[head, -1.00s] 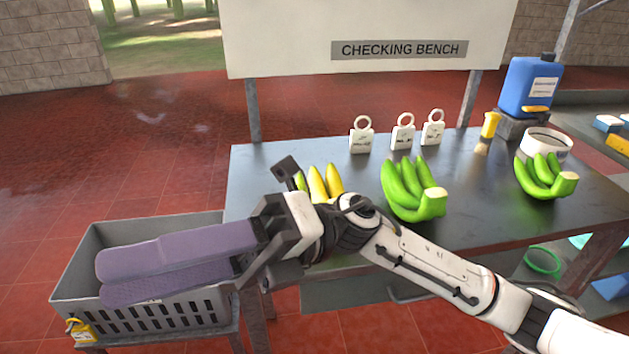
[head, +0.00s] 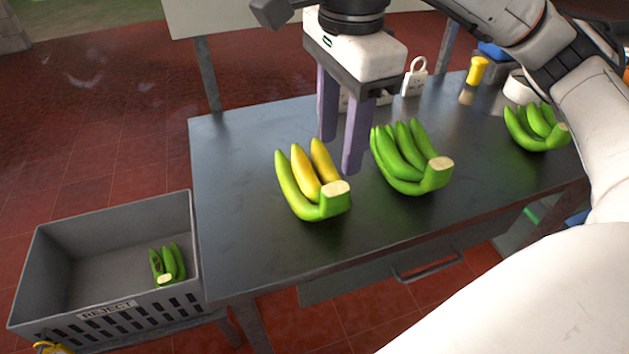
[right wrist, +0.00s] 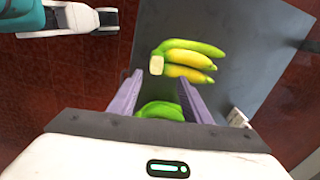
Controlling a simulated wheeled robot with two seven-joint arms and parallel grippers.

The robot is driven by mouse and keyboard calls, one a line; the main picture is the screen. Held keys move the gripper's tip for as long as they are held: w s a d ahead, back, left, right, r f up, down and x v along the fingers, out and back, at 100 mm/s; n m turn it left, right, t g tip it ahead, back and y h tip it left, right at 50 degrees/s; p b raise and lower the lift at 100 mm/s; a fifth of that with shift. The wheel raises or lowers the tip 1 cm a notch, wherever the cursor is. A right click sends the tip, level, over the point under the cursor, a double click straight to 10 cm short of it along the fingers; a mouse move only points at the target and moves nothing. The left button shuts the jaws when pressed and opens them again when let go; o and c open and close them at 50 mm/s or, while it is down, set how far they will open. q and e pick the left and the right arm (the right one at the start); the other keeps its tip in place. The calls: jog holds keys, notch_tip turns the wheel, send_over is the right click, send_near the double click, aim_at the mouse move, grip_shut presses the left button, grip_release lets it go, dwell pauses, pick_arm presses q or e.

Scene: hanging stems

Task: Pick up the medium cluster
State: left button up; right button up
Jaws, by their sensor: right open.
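Several banana clusters are in view, and I cannot tell for certain which one is the medium one. A part-yellow cluster (head: 312,185) lies on the bench, left of an all-green cluster (head: 405,160). Another green cluster (head: 537,128) lies at the far right, partly behind my arm. My right gripper (head: 340,153) is open and empty, pointing down above the bench around the gap between the first two clusters. In the right wrist view, the all-green cluster (right wrist: 160,110) shows partly between the fingers, and the part-yellow cluster (right wrist: 187,60) is beyond them.
The grey reject crate (head: 110,310) stands left of the bench with a small green cluster (head: 167,264) in it. Weights with ring handles (head: 414,80) stand behind the gripper. A yellow-handled brush (head: 474,76) stands further right. The bench's left part (head: 235,185) is bare.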

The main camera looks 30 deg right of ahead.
aim_at(336, 188)
jog(key=f, duration=0.6)
jog(key=shift+s+a, duration=0.15)
jog(key=shift+s, duration=0.15)
jog(key=shift+w+f, duration=0.1)
jog(key=shift+f, duration=0.45)
grip_shut()
jog(key=shift+r, duration=0.1)
